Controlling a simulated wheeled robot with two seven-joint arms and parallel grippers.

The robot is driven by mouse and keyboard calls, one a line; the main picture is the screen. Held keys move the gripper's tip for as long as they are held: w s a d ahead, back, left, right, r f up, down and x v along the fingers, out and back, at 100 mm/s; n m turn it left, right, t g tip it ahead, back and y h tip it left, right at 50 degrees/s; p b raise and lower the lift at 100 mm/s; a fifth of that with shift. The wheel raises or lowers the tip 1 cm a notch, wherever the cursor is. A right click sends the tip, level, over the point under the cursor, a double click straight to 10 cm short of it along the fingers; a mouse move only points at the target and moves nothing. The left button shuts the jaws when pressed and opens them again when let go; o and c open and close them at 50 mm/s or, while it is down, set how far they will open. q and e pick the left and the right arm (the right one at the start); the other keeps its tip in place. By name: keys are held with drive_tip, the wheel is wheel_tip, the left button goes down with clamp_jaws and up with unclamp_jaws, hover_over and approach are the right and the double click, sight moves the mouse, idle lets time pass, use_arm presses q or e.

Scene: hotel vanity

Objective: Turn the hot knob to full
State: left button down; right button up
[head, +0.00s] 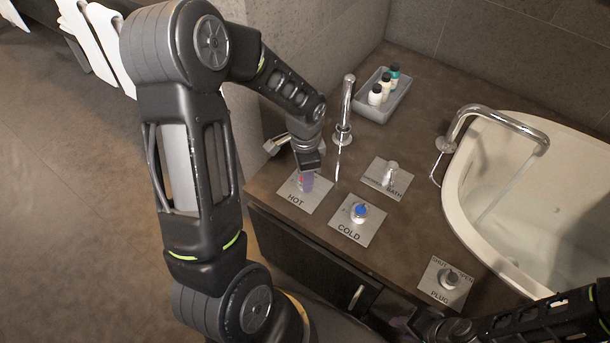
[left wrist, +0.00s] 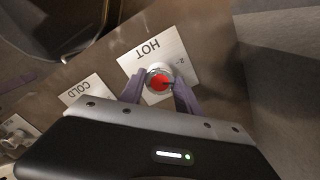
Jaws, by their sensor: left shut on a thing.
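The hot knob (left wrist: 158,82) shows in the left wrist view as a red-faced round knob with a pale rim on a white plate marked HOT (left wrist: 165,50). My left gripper (left wrist: 159,92) has one purple finger on each side of the knob and is shut on it. In the head view the left gripper (head: 305,182) comes down over the HOT plate (head: 292,200) and hides most of the knob. My right gripper (head: 405,322) is at the bottom right of the head view, partly cut off; its jaws are unclear.
The blue-topped cold knob (head: 359,211) is close to the right. A diverter knob (head: 390,175), plug knob (head: 450,278) and tall metal faucet (head: 345,110) stand on the counter. A bottle tray (head: 385,108) is behind. The basin (head: 462,205) has a curved spout (head: 500,117).

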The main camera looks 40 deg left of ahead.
use_arm(q)
drive_tip(key=n, duration=0.6)
drive_tip(key=shift+b, duration=0.4)
drive_tip(key=c, duration=0.9)
unclamp_jaws()
drive_tip(key=shift+o, duration=0.2)
wheel_tip(320, 180, up, 8)
drive_tip(key=shift+f+p, duration=0.1)
drive_tip(key=shift+p, duration=0.5)
